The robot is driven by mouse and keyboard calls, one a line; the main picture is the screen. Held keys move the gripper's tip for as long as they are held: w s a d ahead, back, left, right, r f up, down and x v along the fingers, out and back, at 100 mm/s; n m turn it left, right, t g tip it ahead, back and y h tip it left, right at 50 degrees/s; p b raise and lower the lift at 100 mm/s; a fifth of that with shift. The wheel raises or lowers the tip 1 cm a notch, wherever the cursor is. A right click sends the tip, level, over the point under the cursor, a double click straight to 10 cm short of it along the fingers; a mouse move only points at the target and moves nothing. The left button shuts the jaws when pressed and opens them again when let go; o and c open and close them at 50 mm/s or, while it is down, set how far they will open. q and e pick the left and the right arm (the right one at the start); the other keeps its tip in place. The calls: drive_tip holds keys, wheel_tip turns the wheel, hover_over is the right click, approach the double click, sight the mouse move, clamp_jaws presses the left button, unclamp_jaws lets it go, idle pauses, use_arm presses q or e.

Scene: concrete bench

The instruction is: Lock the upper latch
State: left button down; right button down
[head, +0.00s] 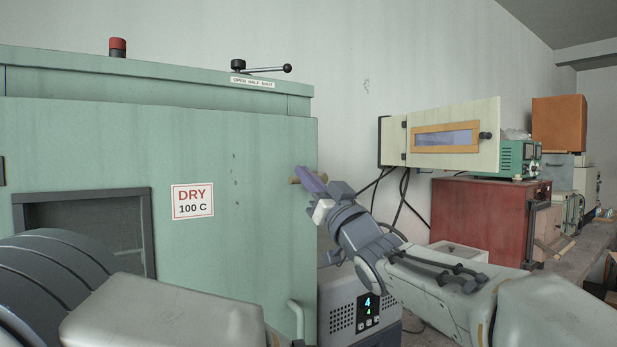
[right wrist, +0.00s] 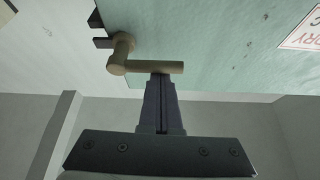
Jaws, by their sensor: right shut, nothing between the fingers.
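The upper latch (head: 294,180) is a tan handle at the right edge of the green oven door (head: 100,130). In the right wrist view the latch (right wrist: 122,62) shows as a round pivot with a bar reaching sideways, beside dark brackets (right wrist: 100,32) at the door's edge. My right gripper (head: 308,178) is shut and empty, its fingertips at the latch. In the right wrist view the shut fingertips (right wrist: 161,78) are at the bar's free end; I cannot tell whether they touch. My left gripper is not in view; my left arm crosses the lower left.
A knobbed lever (head: 262,67) and a red lamp (head: 117,46) are on top of the oven. A door pull (head: 297,318) is low on the door.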

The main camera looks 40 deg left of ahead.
wheel_tip(320, 180, up, 4)
drive_tip(key=p, duration=0.4)
drive_tip(key=b+v, duration=0.6)
drive_tip(key=v, duration=0.3)
drive_tip(key=shift+f, duration=0.3)
drive_tip(key=shift+w+d, duration=0.1)
